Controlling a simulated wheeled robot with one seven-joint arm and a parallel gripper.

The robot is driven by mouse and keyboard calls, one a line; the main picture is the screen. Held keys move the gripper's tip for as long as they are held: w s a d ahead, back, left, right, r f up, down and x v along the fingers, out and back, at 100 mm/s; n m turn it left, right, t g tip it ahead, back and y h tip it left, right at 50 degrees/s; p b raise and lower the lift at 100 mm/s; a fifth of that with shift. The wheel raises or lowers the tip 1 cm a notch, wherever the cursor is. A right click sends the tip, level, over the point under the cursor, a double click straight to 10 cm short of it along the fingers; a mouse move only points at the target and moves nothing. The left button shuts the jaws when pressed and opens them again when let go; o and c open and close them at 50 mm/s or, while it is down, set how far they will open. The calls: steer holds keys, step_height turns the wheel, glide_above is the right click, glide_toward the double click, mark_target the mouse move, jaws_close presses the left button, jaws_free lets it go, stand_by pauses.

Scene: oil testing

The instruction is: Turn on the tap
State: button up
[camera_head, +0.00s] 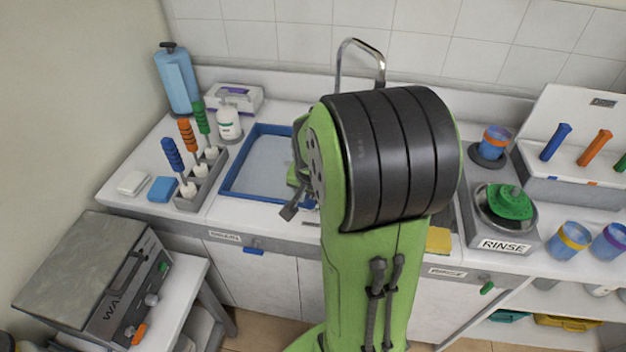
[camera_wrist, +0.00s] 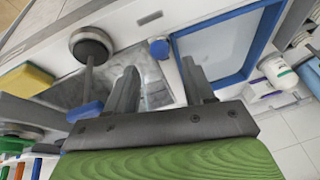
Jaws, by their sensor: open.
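The tap's curved metal spout (camera_head: 360,45) rises at the back of the counter in the head view. My arm hides its base and whatever controls it. My gripper (camera_wrist: 160,82) is open and empty in the wrist view, its two dark fingers apart, with the sink basin (camera_wrist: 158,94) showing between and beyond them. A round metal piece on a stem (camera_wrist: 90,44) is left of the fingers, with a blue part (camera_wrist: 84,111) near its lower end. I cannot tell whether these belong to the tap. In the head view my gripper is mostly hidden by my arm.
A blue-rimmed tray (camera_head: 234,158) lies left of my arm, with a white bottle (camera_head: 228,122) behind it. A holder with brushes (camera_head: 201,180) is further left. A rinse unit (camera_head: 482,242) and cups (camera_head: 569,242) stand right. A yellow sponge (camera_head: 438,240) lies beside my arm.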

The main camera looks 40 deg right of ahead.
steer(key=v, duration=0.5)
steer(key=shift+s+r+p, duration=0.1)
steer(key=shift+r+p, duration=0.25)
steer(key=shift+p, duration=0.05)
